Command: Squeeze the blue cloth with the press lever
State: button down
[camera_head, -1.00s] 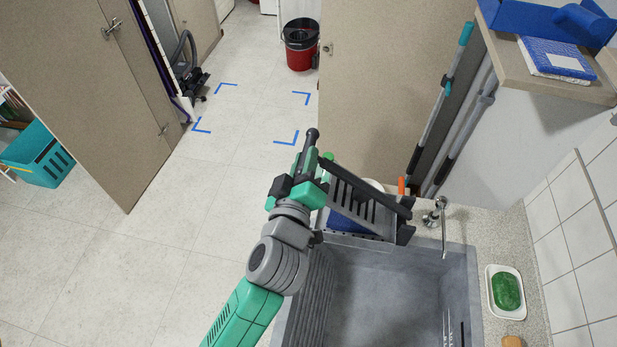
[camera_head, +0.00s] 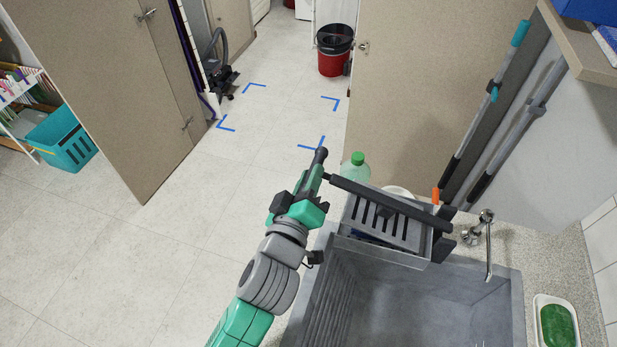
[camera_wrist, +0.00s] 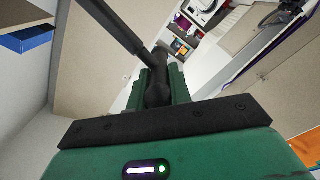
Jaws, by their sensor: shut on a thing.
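The press stands at the back edge of the grey sink. Its black lever (camera_head: 385,200) lies across the slotted grey plate (camera_head: 407,232), with its handle end sticking out to the left. My gripper (camera_head: 314,176) is shut on that handle. In the wrist view the dark lever (camera_wrist: 112,26) runs down to its grip between my green fingers (camera_wrist: 160,88). Only a small bit of the blue cloth (camera_head: 361,233) shows under the plate; the rest is hidden.
The sink basin (camera_head: 420,300) looks empty. A green-capped bottle (camera_head: 356,168) stands behind the press. A tap (camera_head: 485,235) and a soap dish (camera_head: 556,322) with a green block are to the right.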

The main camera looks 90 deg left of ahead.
jog(key=shift+w+f, duration=0.1)
jog(key=shift+f, duration=0.05)
jog(key=c, duration=1.3)
grip_release()
jog(key=shift+w, duration=0.15)
jog(key=b+v, duration=0.1)
jog(key=v, duration=0.7)
jog(key=shift+a, duration=0.1)
jog(key=shift+c, duration=0.5)
jog(key=r+m+p, duration=0.1)
jog(key=p, duration=0.2)
jog(key=r+m+p, duration=0.1)
jog(key=r+p, duration=0.1)
jog(key=p, duration=0.1)
jog(key=d+r+m+p, duration=0.1)
jog(key=r+m+p, duration=0.1)
jog(key=p, duration=0.2)
jog(key=shift+r+g+h, duration=0.15)
jog(key=shift+g+h, duration=0.25)
grip_shut()
jog(key=w+d+r+m+g+h+p, duration=0.15)
jog(key=d+r+m+p, duration=0.25)
jog(key=m+p, duration=0.55)
jog(key=w+a+f+p, duration=0.1)
jog(key=a+f+p, duration=0.3)
jog(key=a, duration=0.5)
jog(key=shift+a+f, duration=0.4)
jog(key=shift+f, duration=0.9)
